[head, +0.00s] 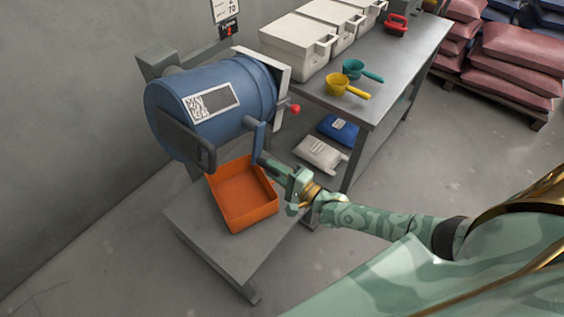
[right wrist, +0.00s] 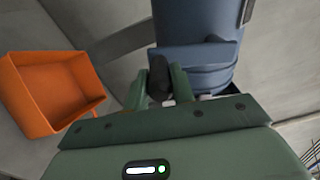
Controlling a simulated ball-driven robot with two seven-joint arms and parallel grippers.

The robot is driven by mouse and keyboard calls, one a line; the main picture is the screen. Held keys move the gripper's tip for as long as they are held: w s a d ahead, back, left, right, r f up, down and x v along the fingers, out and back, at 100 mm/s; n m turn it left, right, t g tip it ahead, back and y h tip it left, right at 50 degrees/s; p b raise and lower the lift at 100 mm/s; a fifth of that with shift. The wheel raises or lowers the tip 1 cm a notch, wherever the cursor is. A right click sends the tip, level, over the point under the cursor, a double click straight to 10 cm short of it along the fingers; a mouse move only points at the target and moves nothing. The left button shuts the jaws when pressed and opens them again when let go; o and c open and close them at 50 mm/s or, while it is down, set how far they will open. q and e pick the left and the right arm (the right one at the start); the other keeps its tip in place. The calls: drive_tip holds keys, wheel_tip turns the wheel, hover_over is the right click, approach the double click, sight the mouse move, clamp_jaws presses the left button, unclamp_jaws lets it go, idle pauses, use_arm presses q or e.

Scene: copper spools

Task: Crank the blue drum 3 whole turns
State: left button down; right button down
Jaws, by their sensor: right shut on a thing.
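The blue drum (head: 225,92) is mounted by the wall, with a label and a dark panel on its side. Its blue crank arm (head: 256,134) hangs down at the drum's right end. The right gripper (head: 268,163) is at the lower end of that arm. In the right wrist view, its fingers (right wrist: 168,86) are shut around the dark crank handle (right wrist: 158,72), beside the blue crank arm (right wrist: 192,53). The drum (right wrist: 196,22) shows behind. The handle is mostly hidden by my gripper in the head view. My left gripper is not in view.
An orange tray (head: 240,192) sits below the drum on a grey stand (head: 190,226), close to my right gripper. A red knob (head: 295,109) sticks out near the crank. A table (head: 385,82) with white bins, scoops and bags underneath stands at the right.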

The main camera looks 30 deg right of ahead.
drive_tip(key=s+a+r+m+p, duration=0.1)
drive_tip(key=a+r+m+p, duration=0.2)
drive_tip(key=r+m, duration=0.3)
drive_tip(key=s+a+r+m+p, duration=0.1)
drive_tip(key=a+r+m+p, duration=0.1)
drive_tip(key=r+m, duration=0.5)
drive_tip(key=shift+s+a+r+m+p, duration=0.2)
drive_tip(key=shift+a+m+p, duration=0.25)
drive_tip(key=shift+m, duration=2.55)
drive_tip(key=c, duration=1.2)
unclamp_jaws()
drive_tip(key=shift+o, duration=0.2)
